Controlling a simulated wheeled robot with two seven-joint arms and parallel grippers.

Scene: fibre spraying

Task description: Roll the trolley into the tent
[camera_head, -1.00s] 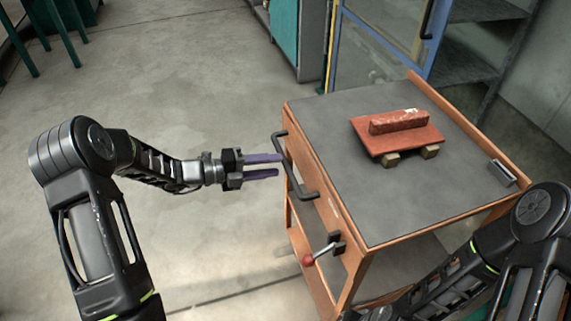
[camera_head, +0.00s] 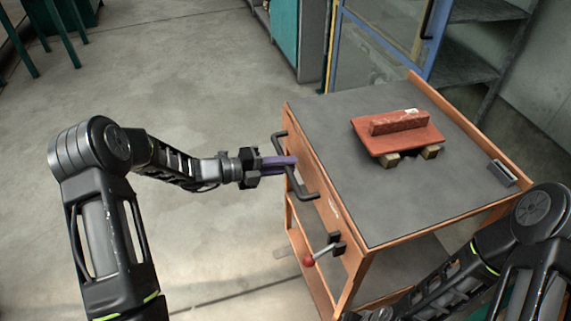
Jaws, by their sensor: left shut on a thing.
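The trolley (camera_head: 400,215) has an orange frame and a grey top, and stands right of centre. A black bar handle (camera_head: 308,190) is fixed to its left side. My left gripper (camera_head: 290,163) is at this handle, its purple fingers shut on it. A lever with a red knob (camera_head: 309,260) sits lower on the same side. A red board with a red block (camera_head: 398,122) rests on wooden blocks on the trolley top. I cannot make out a tent for certain.
A blue-framed glazed structure (camera_head: 383,45) stands behind the trolley, with dark shelves (camera_head: 462,58) to its right. A teal cabinet (camera_head: 285,35) is at the top middle. Teal legs (camera_head: 62,35) stand at the upper left. The concrete floor to the left is clear.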

